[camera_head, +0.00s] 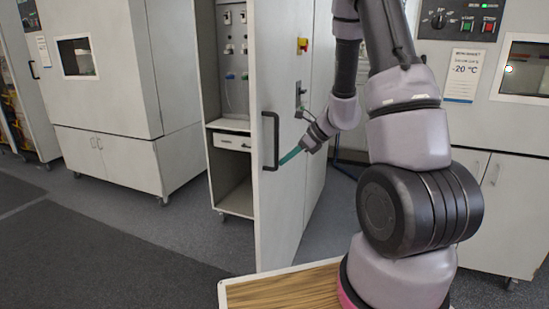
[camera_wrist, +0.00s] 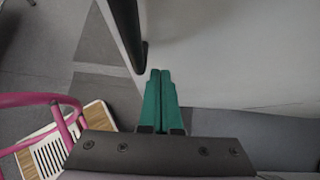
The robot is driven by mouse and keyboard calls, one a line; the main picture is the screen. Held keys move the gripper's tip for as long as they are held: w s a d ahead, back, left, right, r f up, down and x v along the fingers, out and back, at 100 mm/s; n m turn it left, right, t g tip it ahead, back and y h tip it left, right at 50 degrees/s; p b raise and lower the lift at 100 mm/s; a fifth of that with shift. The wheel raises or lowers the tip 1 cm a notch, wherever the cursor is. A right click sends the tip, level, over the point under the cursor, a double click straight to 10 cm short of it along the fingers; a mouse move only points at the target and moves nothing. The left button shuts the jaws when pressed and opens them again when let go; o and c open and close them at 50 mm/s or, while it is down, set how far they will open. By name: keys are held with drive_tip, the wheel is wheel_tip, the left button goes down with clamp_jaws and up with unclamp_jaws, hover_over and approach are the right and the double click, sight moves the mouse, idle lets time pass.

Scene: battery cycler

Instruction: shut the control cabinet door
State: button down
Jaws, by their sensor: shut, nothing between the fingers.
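The control cabinet door (camera_head: 285,210) is a tall pale panel standing open, angled out from the cabinet (camera_head: 206,90). Its black bar handle (camera_head: 270,140) is near the door's left edge. In the wrist view the dark handle (camera_wrist: 126,30) is just left of my fingertips, with the pale door face (camera_wrist: 230,50) beyond and to the right. My gripper (camera_head: 282,161) is shut and empty, its green fingers together near the lower part of the handle. The fingers also show in the wrist view (camera_wrist: 160,75). I cannot tell whether the tips touch the handle or the door.
Inside the cabinet are a panel of fittings (camera_head: 233,60) and a drawer (camera_head: 233,142). A red-and-yellow switch (camera_head: 302,45) is on the door. My wooden-topped base is close to the door's bottom. Another cabinet (camera_head: 95,90) stands left; dark floor (camera_head: 130,245) in front is clear.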

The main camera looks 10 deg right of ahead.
sight(266, 163)
drive_tip(key=shift+w+a, duration=0.55)
drive_tip(key=shift+a, duration=0.3)
drive_tip(key=shift+w+a, duration=0.5)
drive_tip(key=shift+a, duration=0.3)
drive_tip(key=shift+a, duration=0.1)
